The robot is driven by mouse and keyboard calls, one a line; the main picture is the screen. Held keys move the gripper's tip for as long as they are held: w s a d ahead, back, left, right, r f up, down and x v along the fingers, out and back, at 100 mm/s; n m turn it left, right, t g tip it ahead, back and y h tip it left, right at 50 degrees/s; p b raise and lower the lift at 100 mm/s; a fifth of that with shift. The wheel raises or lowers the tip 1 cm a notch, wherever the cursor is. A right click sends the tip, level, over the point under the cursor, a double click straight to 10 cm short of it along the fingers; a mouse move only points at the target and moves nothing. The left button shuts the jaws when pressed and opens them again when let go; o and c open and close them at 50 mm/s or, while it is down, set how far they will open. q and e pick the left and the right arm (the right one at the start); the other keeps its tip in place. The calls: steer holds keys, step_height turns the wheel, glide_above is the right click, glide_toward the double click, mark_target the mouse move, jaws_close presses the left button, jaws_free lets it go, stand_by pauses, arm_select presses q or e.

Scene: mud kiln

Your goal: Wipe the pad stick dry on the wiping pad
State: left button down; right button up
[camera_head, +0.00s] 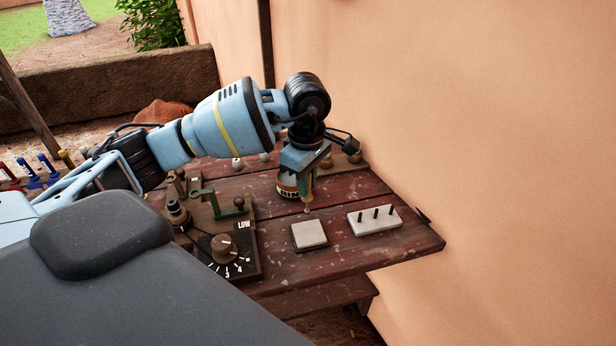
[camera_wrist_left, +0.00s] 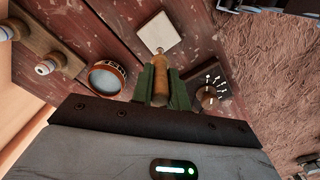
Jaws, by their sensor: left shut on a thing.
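My left gripper (camera_head: 307,186) points down over the plank table. Its green fingers are shut on the pad stick, whose wooden handle (camera_wrist_left: 158,75) shows between them in the left wrist view. The stick's tip (camera_head: 308,209) points down just behind the far edge of the wiping pad, a pale square (camera_head: 310,236). In the left wrist view the tip lies at the edge of the pad (camera_wrist_left: 158,34). I cannot tell whether they touch; in the head view they look slightly apart.
A labelled round pot (camera_head: 287,186) stands just behind the gripper; its open top (camera_wrist_left: 107,77) shows in the wrist view. A pale block with three dark pegs (camera_head: 375,219) is right of the pad. A dial box (camera_head: 222,246) is left. A wall borders the right.

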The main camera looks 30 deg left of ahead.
mark_target(309, 197)
arm_select(q)
steer(key=shift+w+d+f, duration=0.1)
steer(key=shift+w+d, duration=0.05)
steer(key=shift+d, duration=0.05)
arm_select(e)
steer(key=shift+w+d, duration=0.15)
steer(key=shift+w, duration=0.05)
arm_select(q)
steer(key=shift+a, duration=0.1)
steer(key=shift+f, duration=0.25)
steer(key=shift+f+b, duration=1.15)
steer(key=shift+f, duration=1.75)
steer(key=shift+r, duration=0.1)
arm_select(e)
steer(key=s+f, duration=0.1)
steer(key=f, duration=0.2)
steer(key=shift+s+g, duration=0.3)
steer(key=shift+s, duration=0.1)
steer(key=shift+s+a+f, duration=0.2)
steer(key=shift+s+f, duration=0.05)
steer(key=shift+s, duration=0.25)
